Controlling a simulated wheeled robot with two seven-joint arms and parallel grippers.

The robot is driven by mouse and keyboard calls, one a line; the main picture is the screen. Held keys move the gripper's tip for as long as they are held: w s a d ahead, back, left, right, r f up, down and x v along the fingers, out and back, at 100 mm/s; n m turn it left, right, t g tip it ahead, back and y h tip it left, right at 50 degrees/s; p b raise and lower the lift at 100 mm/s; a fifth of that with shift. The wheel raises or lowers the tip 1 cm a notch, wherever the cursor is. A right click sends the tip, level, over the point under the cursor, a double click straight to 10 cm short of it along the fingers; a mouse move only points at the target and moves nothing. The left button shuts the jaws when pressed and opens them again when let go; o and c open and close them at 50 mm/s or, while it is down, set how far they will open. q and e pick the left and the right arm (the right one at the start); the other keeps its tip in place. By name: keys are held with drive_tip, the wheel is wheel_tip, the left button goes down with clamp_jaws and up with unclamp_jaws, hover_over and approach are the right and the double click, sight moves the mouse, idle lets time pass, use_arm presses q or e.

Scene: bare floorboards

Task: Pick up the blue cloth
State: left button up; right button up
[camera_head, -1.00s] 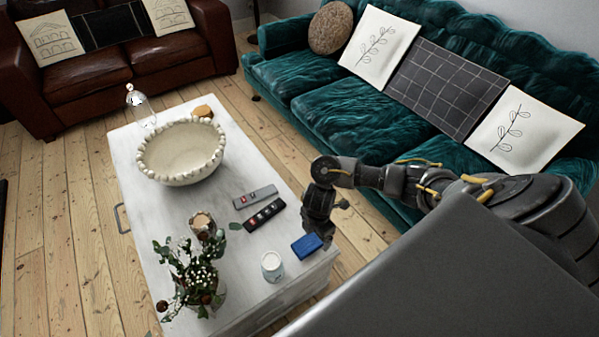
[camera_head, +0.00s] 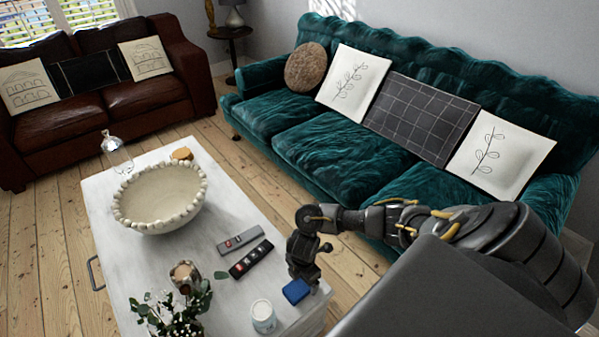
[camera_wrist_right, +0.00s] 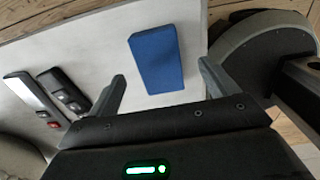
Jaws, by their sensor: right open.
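The blue cloth (camera_head: 296,291) is a small folded block lying flat near the right edge of the white coffee table (camera_head: 110,205). In the right wrist view the cloth (camera_wrist_right: 157,60) lies on the table just beyond the fingertips, roughly between their lines. My right gripper (camera_head: 305,277) hangs over the table edge, right by the cloth in the head view. Its two fingers (camera_wrist_right: 163,88) are spread apart with nothing between them. My left gripper does not show.
A grey remote (camera_head: 240,239) and a black remote (camera_head: 251,259) lie left of the cloth. A white candle jar (camera_head: 262,316) stands close by. A beaded bowl (camera_head: 160,197), a glass cloche (camera_head: 117,155) and a plant (camera_head: 178,318) are also on the table. A green sofa (camera_head: 340,150) stands behind.

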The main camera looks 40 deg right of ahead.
sight(303, 283)
wheel_tip(303, 283, down, 4)
drive_tip(key=shift+w+d+f+b, duration=0.1)
drive_tip(key=shift+w+b, duration=0.05)
drive_tip(key=shift+b, duration=0.5)
drive_tip(key=shift+f, duration=0.3)
drive_tip(key=c, duration=1.1)
drive_tip(key=shift+o, duration=0.2)
drive_tip(key=shift+r, duration=0.1)
